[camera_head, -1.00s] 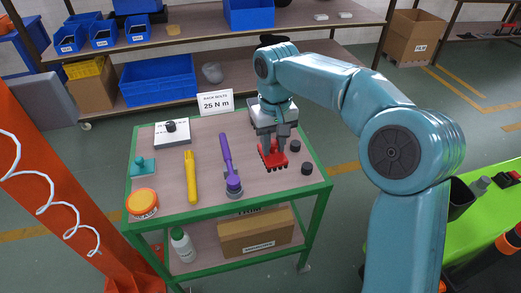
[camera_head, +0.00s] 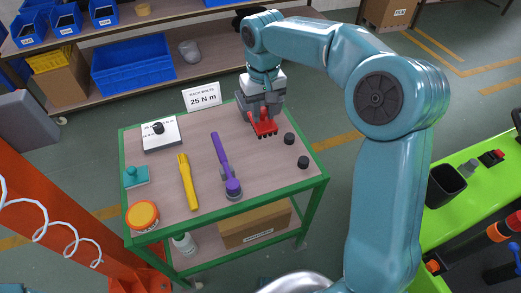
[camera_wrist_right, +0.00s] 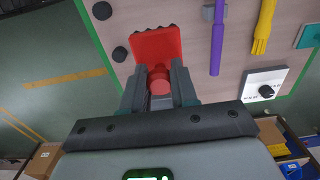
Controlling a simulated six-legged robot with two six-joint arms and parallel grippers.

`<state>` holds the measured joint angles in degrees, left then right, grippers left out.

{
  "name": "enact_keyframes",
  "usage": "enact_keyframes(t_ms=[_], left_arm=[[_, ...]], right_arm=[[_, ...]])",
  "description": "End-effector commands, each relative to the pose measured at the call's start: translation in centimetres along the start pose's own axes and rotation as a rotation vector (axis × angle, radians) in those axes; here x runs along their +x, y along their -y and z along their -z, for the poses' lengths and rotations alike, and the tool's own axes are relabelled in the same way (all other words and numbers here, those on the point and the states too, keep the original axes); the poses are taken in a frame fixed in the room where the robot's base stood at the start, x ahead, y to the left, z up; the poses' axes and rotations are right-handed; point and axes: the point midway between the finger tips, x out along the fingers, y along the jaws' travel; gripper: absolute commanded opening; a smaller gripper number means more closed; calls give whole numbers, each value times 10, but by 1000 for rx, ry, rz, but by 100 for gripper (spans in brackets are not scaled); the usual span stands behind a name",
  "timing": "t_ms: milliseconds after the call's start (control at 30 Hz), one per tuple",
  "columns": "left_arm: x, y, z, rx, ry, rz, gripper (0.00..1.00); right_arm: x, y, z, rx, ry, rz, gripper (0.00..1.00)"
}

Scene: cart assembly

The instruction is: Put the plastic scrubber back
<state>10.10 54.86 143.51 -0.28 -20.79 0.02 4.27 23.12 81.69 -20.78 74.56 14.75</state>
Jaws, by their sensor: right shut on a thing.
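The red scrubber (camera_head: 265,127), with a toothed far edge and a rounded handle, is at the back right of the green-framed cart top (camera_head: 205,150). My right gripper (camera_head: 261,108) is shut on its handle. In the wrist view the two fingers (camera_wrist_right: 160,85) sit either side of the red handle, and the scrubber's flat head (camera_wrist_right: 156,45) reaches out beyond them. I cannot tell whether the scrubber touches the cart top. My left gripper is not in view.
Two black knobs (camera_head: 303,162) stand right of the scrubber. A 25 N m sign (camera_head: 202,97) stands at the back edge.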

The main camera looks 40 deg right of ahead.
Motion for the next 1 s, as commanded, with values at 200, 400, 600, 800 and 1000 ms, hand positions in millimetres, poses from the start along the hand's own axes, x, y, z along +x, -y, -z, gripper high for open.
enact_keyframes(t_ms=[200,400,600,800,1000], left_arm=[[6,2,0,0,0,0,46],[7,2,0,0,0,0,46],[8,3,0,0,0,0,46],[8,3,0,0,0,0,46],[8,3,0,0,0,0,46]], right_arm=[[66,0,-3,-1,6,-1,4],[101,1,-1,-2,0,-1,4],[125,1,0,-1,3,0,4],[149,2,2,-1,0,0,4],[150,2,2,-1,-1,0,4]])
